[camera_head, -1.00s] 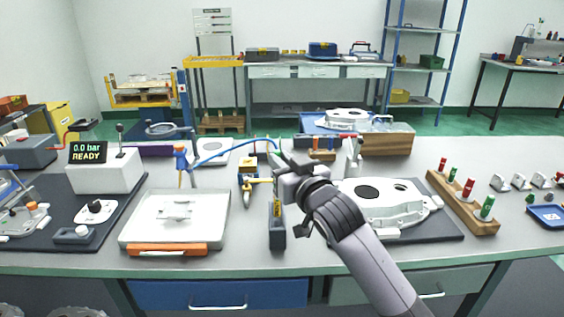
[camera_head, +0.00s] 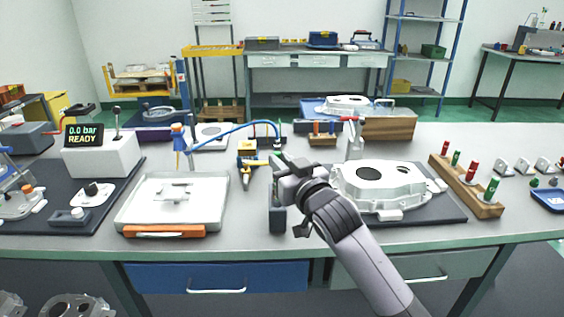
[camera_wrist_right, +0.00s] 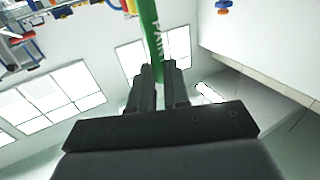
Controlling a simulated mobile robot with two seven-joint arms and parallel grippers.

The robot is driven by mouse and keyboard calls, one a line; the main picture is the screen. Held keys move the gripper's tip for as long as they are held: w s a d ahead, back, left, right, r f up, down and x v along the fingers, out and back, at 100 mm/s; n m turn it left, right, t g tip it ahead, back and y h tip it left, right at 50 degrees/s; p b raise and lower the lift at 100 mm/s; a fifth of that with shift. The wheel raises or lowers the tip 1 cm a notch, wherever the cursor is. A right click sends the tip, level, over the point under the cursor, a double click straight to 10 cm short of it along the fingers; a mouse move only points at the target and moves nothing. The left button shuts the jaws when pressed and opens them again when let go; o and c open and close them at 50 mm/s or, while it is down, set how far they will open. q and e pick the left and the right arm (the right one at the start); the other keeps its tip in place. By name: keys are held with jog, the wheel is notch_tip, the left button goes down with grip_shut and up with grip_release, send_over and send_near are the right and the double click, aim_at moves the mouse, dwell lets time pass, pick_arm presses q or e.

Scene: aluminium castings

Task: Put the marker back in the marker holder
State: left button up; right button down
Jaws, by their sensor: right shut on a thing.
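My right gripper (camera_head: 279,162) is over the middle of the bench, beside the white casting. It also shows in the right wrist view (camera_wrist_right: 158,72), shut on a green marker (camera_wrist_right: 152,30) with pale lettering. The marker stands nearly upright between the fingers, and its upper end runs out of that view. In the head view the marker is mostly hidden by the gripper. A small brown block (camera_head: 322,140) with several coloured upright pieces stands behind the gripper; I cannot tell whether it is the marker holder. My left gripper is not in view.
A dark block (camera_head: 278,220) stands below the gripper. The white casting (camera_head: 385,182) lies on a dark mat at the right. A pale tray (camera_head: 140,210) and a blue hose (camera_head: 225,131) are at the left.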

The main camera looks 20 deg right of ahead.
jog(key=shift+r+p, duration=0.1)
jog(key=shift+p, duration=0.75)
dwell(1.3)
notch_tip(320, 180, down, 7)
jog(key=b, duration=0.4)
dwell(2.5)
jog(key=c, duration=1)
grip_release()
jog(key=shift+s, duration=0.1)
jog(key=shift+s+d, duration=0.15)
jog(key=shift+s, duration=1)
jog(key=shift+s+d, duration=0.2)
jog(key=shift+s, duration=0.95)
jog(key=shift+s+d, duration=0.15)
jog(key=shift+s, duration=1)
jog(key=s+f+g, duration=0.2)
jog(key=s+f, duration=0.6)
jog(key=f, duration=0.1)
jog(key=s+f+g+p, duration=0.1)
jog(key=s+f+g, duration=0.2)
jog(key=s+f, duration=0.5)
jog(key=s+f+g, duration=0.2)
jog(key=s+f, duration=0.5)
jog(key=f, duration=0.2)
jog(key=shift+s+d+f+n, duration=0.3)
jog(key=shift+s+d+n, duration=0.05)
jog(key=shift+s+n, duration=0.05)
